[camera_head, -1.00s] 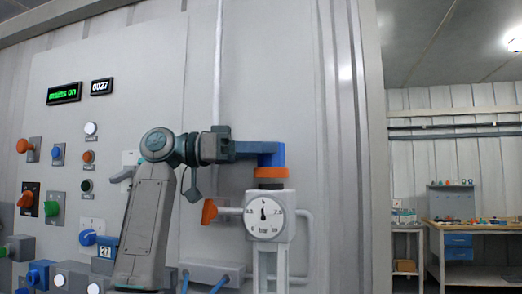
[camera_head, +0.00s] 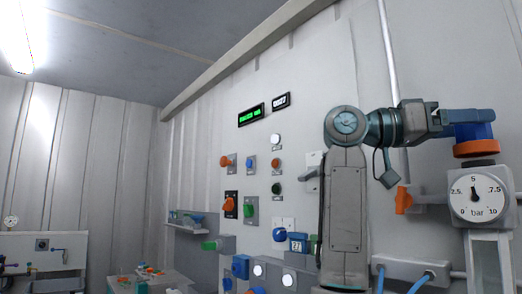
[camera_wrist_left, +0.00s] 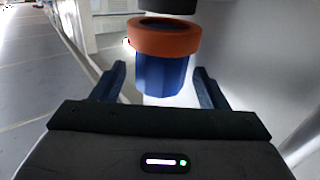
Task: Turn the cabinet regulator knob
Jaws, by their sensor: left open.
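The regulator knob (camera_head: 474,132) is blue with an orange collar, on top of the regulator above a round white pressure gauge (camera_head: 478,201) marked in bar. The gauge needle points up, near 5. My left gripper (camera_head: 468,116) is at the knob in the head view. In the left wrist view the blue knob (camera_wrist_left: 162,76) sits between the two dark fingers of my open left gripper (camera_wrist_left: 160,80), with a visible gap on each side. The fingers partly hide the knob in the head view. My right gripper is not in view.
An orange-handled valve (camera_head: 404,199) sits left of the gauge. The cabinet panel carries several buttons and switches, a green display (camera_head: 251,115) and a small counter (camera_head: 281,101). A grey box with blue hoses (camera_head: 408,268) is below. A bench (camera_head: 45,250) stands far left.

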